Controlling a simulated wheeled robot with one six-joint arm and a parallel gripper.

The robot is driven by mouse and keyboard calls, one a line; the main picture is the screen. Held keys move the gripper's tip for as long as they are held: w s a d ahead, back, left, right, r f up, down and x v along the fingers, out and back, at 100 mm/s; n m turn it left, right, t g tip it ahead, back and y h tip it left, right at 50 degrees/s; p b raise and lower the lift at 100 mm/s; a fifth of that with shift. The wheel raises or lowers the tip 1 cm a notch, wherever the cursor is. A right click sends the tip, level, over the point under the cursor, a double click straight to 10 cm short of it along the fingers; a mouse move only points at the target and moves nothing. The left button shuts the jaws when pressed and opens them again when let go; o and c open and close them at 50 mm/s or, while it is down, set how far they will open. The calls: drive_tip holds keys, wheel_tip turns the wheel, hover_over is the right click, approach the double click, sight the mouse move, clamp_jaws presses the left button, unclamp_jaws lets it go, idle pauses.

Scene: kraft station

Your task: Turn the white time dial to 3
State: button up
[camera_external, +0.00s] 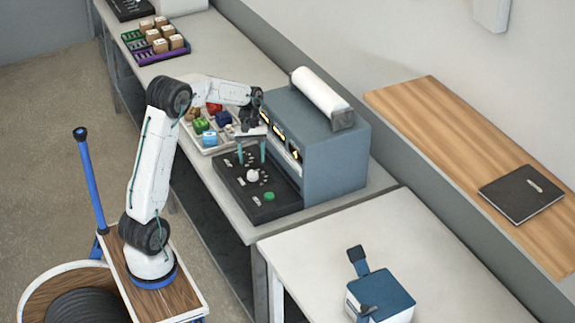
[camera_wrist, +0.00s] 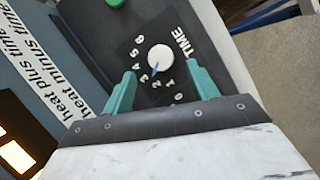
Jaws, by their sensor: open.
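The white time dial (camera_wrist: 160,58) sits on a dark panel (camera_external: 230,193), beside the word TIME and a ring of numbers. Its small blue pointer aims down-left in the wrist view, seemingly between 2 and 3; the small digits are hard to read exactly. The dial also shows in the external view (camera_external: 252,175), just below my fingertips. My gripper (camera_wrist: 160,70) is open, with its teal fingers on either side of the dial in the wrist view, and no contact is visible. In the external view my gripper (camera_external: 252,154) points down over the panel.
A green button (camera_external: 268,196) lies near the dial. A blue-grey machine (camera_external: 335,165) with a white roll (camera_external: 320,92) stands right behind the panel. A tray of coloured blocks (camera_external: 190,128) is at the back left. A blue-and-white box (camera_external: 380,300) stands on the front table.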

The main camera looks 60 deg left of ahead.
sight(253, 173)
drive_tip(key=x, duration=0.5)
drive_tip(key=c, duration=1)
drive_tip(key=shift+d+m+g, duration=0.1)
drive_tip(key=shift+m+g, duration=0.5)
drive_tip(key=shift+m, duration=1)
drive_tip(key=o, duration=1)
